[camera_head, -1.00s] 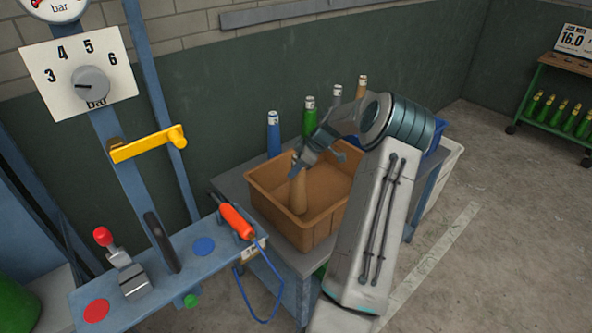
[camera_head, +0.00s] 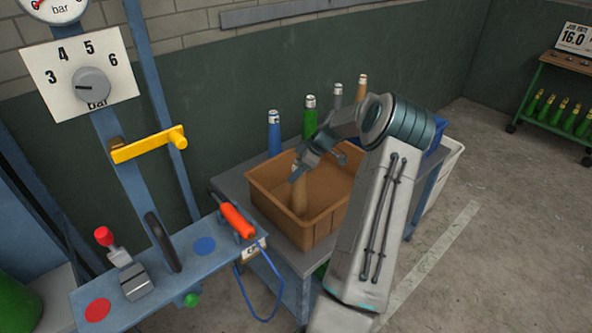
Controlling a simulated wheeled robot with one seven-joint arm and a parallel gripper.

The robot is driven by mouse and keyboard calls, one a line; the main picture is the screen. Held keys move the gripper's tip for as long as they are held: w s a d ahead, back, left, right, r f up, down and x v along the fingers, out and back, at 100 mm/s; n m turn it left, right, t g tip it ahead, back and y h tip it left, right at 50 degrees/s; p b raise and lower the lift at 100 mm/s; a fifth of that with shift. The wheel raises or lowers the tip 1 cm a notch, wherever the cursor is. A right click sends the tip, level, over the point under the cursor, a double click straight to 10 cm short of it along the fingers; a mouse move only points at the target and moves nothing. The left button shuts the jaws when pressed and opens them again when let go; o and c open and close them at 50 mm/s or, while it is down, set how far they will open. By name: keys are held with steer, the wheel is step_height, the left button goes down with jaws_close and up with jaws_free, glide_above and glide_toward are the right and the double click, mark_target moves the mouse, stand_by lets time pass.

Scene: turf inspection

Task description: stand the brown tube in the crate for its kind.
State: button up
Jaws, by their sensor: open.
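A brown tube (camera_head: 299,197) stands in the brown crate (camera_head: 267,206), near its left inner side and about upright. My gripper (camera_head: 297,173) is open at the top of this tube and hides its upper end. Whether the fingers touch the tube I cannot tell. Another brown tube (camera_head: 361,90) stands at the back of the table, behind my arm, with its lower part hidden.
A blue tube (camera_head: 274,134), a green tube (camera_head: 310,118) and a grey tube (camera_head: 337,96) stand behind the crate. A blue crate (camera_head: 436,139) is partly hidden behind my arm. A blue panel with levers and an orange-handled tool (camera_head: 237,221) stands close at left.

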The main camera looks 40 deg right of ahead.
steer(key=b+v, duration=0.2)
steer(key=v, duration=0.8)
steer(key=s+a+r+m+g+h, duration=0.1)
steer(key=s+a+r+g+h, duration=0.15)
steer(key=a, duration=0.85)
steer(key=s+a+r+m+g+h, duration=0.15)
steer(key=a+r, duration=0.25)
steer(key=a, duration=0.8)
steer(key=s+a+m, duration=0.1)
steer(key=s+a, duration=0.2)
steer(key=s+a+r, duration=0.1)
steer(key=s+a, duration=0.1)
steer(key=a, duration=0.1)
steer(key=s+a+r+m+t, duration=0.1)
steer(key=s+a, duration=0.2)
steer(key=shift+s+r+m, duration=0.15)
steer(key=shift+s+m, duration=0.2)
steer(key=s+a+f+m, duration=0.1)
steer(key=s+a, duration=0.1)
steer(key=s, duration=0.3)
steer(key=s+a+f+m+t, duration=0.1)
steer(key=s+a+m, duration=0.1)
steer(key=s, duration=0.4)
steer(key=shift+a, duration=0.6)
steer(key=shift+r, duration=0.1)
